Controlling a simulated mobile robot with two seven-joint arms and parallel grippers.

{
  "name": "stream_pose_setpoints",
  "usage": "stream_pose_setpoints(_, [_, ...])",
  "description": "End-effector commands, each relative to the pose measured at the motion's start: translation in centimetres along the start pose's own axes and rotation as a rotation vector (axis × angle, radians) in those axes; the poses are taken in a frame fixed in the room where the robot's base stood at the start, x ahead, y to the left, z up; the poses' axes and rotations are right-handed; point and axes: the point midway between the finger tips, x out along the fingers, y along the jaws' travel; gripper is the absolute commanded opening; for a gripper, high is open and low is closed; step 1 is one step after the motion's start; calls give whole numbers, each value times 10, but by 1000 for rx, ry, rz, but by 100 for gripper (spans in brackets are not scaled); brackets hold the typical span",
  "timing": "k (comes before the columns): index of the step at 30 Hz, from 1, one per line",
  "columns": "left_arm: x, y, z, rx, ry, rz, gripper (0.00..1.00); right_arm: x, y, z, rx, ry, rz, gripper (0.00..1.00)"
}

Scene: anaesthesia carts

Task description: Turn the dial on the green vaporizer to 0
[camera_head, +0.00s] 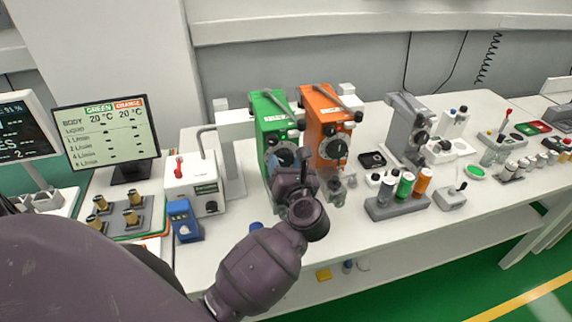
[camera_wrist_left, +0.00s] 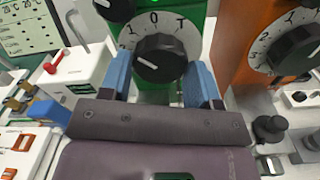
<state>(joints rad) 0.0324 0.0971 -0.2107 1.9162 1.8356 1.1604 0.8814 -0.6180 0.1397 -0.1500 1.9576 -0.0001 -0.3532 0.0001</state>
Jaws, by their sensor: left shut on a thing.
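The green vaporizer (camera_head: 270,112) stands at the middle-left of the white table; its green body also shows in the left wrist view (camera_wrist_left: 196,22). Its black dial (camera_wrist_left: 160,58) faces my left gripper, with a white scale ring behind it showing a 0 and a T near the top. In the head view my left wrist partly hides the dial (camera_head: 281,157). My right gripper is not in view.
An orange vaporizer (camera_head: 322,112) with a similar dial stands close on the right. A white box with a red lever (camera_head: 192,185) and a blue device (camera_head: 184,220) are on the left. A grey vaporizer (camera_head: 403,125) and several small bottles stand farther right.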

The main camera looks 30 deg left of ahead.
Motion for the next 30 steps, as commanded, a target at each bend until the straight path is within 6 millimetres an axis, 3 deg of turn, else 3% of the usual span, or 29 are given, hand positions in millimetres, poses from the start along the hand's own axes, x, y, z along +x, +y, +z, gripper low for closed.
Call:
stream_pose_setpoints(18, [0, -1, -1, 555, 3, 22, 33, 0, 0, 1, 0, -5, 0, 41])
stream_pose_setpoints(30, [0, -2, -1, 756, 1, 30, 33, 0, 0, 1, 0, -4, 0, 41])
